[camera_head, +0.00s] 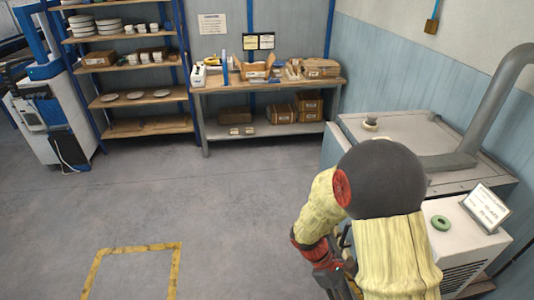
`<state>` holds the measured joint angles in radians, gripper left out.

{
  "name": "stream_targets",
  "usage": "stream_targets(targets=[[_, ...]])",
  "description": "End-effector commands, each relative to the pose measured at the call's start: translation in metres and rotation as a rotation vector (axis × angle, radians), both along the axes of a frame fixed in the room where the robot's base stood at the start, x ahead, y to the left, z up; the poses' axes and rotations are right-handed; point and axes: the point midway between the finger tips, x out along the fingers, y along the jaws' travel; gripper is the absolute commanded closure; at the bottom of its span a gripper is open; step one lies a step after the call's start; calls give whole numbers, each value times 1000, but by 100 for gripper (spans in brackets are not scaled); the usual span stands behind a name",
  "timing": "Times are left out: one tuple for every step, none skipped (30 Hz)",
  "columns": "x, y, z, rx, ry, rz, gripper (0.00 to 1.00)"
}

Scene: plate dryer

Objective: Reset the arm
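My arm shows at the lower right of the head view, bent, with a yellow ribbed cover and a large dark joint. The end of my arm, with red and black parts and my gripper (341,272), hangs low beside the cover. My gripper's fingers are mostly hidden, so I cannot tell whether they are open or shut. I see nothing held in it. The arm is close in front of the grey dryer machine (405,128), overlapping it in the picture.
A white cabinet (470,237) with a green ring (440,223) and a sign (486,208) stands at right. A workbench (235,88) with boxes and a shelf rack (134,98) with plates stand at the back. The floor (200,190) at left and middle is clear, with yellow marking (130,249).

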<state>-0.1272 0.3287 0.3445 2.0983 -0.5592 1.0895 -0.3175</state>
Motion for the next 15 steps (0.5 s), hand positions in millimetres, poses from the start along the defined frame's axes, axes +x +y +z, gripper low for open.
stream_targets(targets=[[0,9,6,16,-82,-72,49],[-1,14,10,26,-129,-116,49],[-2,21,16,40,-185,-173,49],[-2,26,20,51,-228,-215,49],[-2,31,24,64,-269,-255,49],[-3,38,30,79,-321,-308,49],[-3,43,35,93,-360,-347,49],[-3,47,39,108,-398,-384,49],[-4,53,45,126,-446,-432,49],[-4,57,50,141,-483,-467,49],[-4,61,54,158,-517,-499,49],[-4,66,61,179,-563,-542,49],[-5,70,65,196,-595,-570,49],[-5,73,70,214,-628,-597,49],[-6,78,76,238,-669,-631,49]])
